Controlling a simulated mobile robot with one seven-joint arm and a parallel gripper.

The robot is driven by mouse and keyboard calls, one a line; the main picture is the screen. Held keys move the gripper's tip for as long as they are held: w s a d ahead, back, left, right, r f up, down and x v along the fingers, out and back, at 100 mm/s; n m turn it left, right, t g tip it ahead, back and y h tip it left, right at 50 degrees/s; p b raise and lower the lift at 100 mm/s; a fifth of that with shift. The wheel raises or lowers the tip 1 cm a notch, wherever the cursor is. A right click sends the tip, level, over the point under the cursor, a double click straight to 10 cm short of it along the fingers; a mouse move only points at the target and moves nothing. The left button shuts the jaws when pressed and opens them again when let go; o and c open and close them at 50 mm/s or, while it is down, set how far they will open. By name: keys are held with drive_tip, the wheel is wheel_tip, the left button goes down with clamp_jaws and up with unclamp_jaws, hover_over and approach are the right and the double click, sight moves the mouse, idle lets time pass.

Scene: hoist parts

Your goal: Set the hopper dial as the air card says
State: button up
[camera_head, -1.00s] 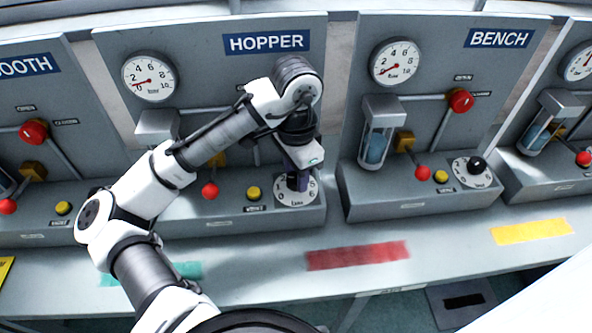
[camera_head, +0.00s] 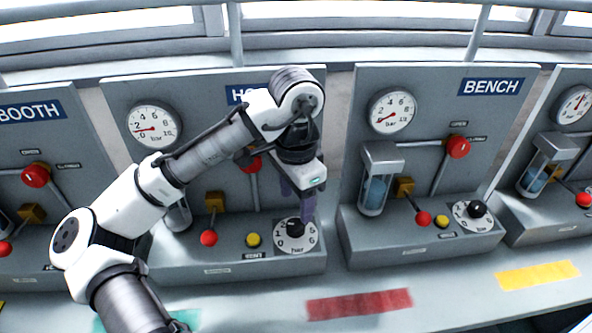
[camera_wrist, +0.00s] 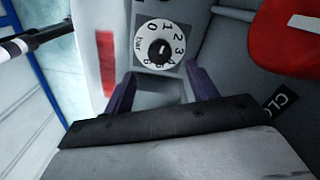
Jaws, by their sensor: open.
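The hopper dial (camera_head: 312,238) is a white disc with numbers and a black knob (camera_head: 294,229), low on the right of the hopper panel (camera_head: 130,95). My gripper (camera_head: 300,212), with purple fingers, is open and hangs just above and in front of it. In the wrist view the dial (camera_wrist: 144,54) and its knob (camera_wrist: 157,53) show beyond the open gripper (camera_wrist: 161,76), with nothing between the fingers. The knob's exact setting is too small to read. The hopper gauge (camera_head: 153,118) has its red needle pointing left, low on its scale. I see no air card.
A yellow button (camera_head: 253,240) and a red-knobbed lever (camera_head: 208,238) are left of the dial. A red valve handle (camera_head: 252,164) is partly behind my arm. The bench panel (camera_head: 440,95) stands to the right.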

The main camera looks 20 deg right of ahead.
sight(296, 224)
wheel_tip(296, 224, up, 8)
drive_tip(key=shift+f, duration=0.25)
